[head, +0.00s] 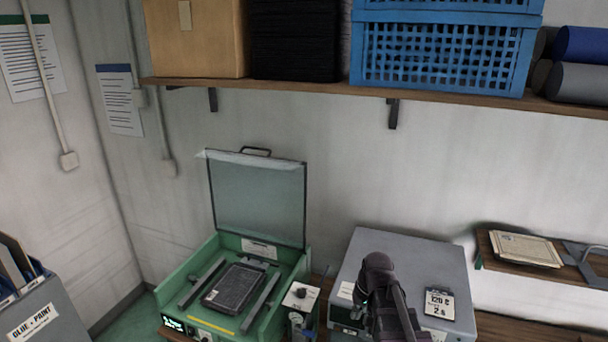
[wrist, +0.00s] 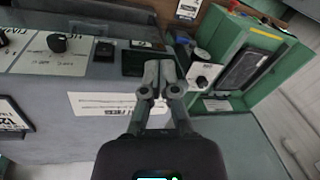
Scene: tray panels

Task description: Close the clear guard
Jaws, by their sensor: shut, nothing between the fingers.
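The clear guard (head: 258,200) stands raised and nearly upright at the back of the green machine (head: 168,292) in the head view. It has a dark frame and a dark handle (head: 256,151) on its top edge. A dark panel (head: 234,288) lies in the machine's open bed between two grey rails. The green machine also shows at the upper right of the wrist view (wrist: 234,42). My gripper (wrist: 158,72) is shut and empty in the wrist view, in front of the grey unit and apart from the guard. In the head view my arm is right of the machine.
A grey unit (head: 345,268) with a label stands right of the green machine, behind my arm. A small control box (head: 300,296) with a knob sits between them. A wooden shelf (head: 330,91) with a blue crate (head: 440,55) hangs above the guard. A grey bin (head: 50,305) stands at left.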

